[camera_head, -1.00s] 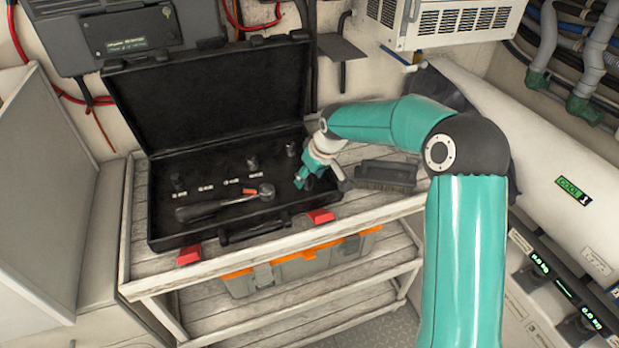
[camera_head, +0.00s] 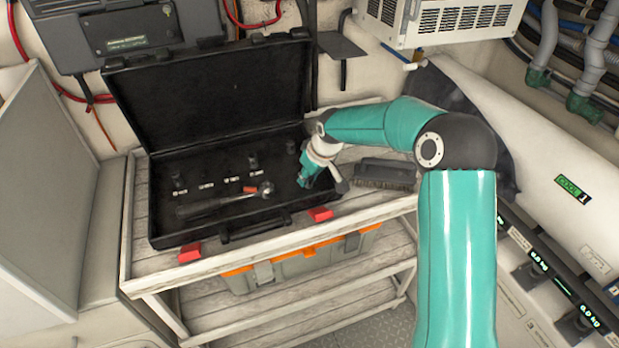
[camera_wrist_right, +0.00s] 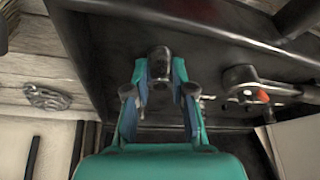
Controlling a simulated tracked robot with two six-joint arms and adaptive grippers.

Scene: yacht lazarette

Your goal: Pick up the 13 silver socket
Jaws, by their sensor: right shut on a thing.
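The open black case (camera_head: 160,225) stands on the wooden shelf, with small dark sockets (camera_head: 253,161) in its tray and white labels too blurred to read. Another socket (camera_head: 290,147) stands near the back right corner. My right gripper (camera_head: 304,182) is low at the right end of the tray. In the right wrist view its fingers (camera_wrist_right: 160,88) are shut on a dark grey metal socket (camera_wrist_right: 158,62) that shows between the tips. I cannot read its size. The left gripper is not in view.
A ratchet (camera_head: 215,205) lies at the front of the tray, left of my right gripper. A brush (camera_head: 385,173) lies on the shelf to the right. The raised lid (camera_head: 210,95) stands behind.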

